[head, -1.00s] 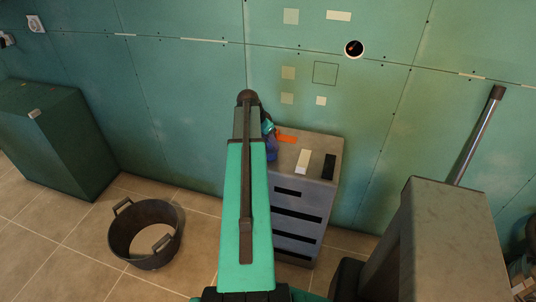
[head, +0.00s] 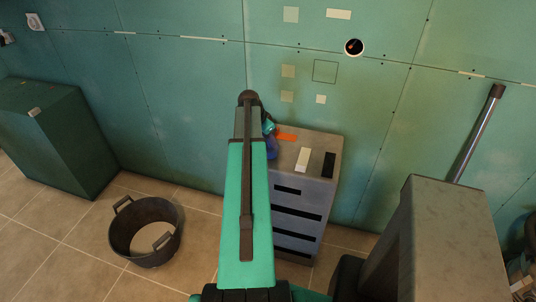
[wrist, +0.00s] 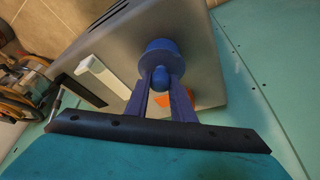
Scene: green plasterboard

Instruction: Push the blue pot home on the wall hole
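The blue pot (wrist: 160,52) shows in the wrist view at the far end of my gripper (wrist: 160,80), a round body with a rounded knob facing me. The blue fingers sit close on both sides of the knob and look shut on it. In the head view my arm hides most of the gripper (head: 268,127); a bit of blue shows below it, at the left of the grey cabinet's top. Whether the pot touches the cabinet cannot be seen. The wall hole (head: 354,47), dark with a white rim, is in the green wall, up and right of the gripper.
The grey drawer cabinet (head: 318,151) stands by the wall, bearing an orange item (head: 287,137), a white block (head: 302,160) and a black block (head: 329,165). A dark tub (head: 125,232) and a green cabinet (head: 60,145) stand left. Wall around the hole is clear.

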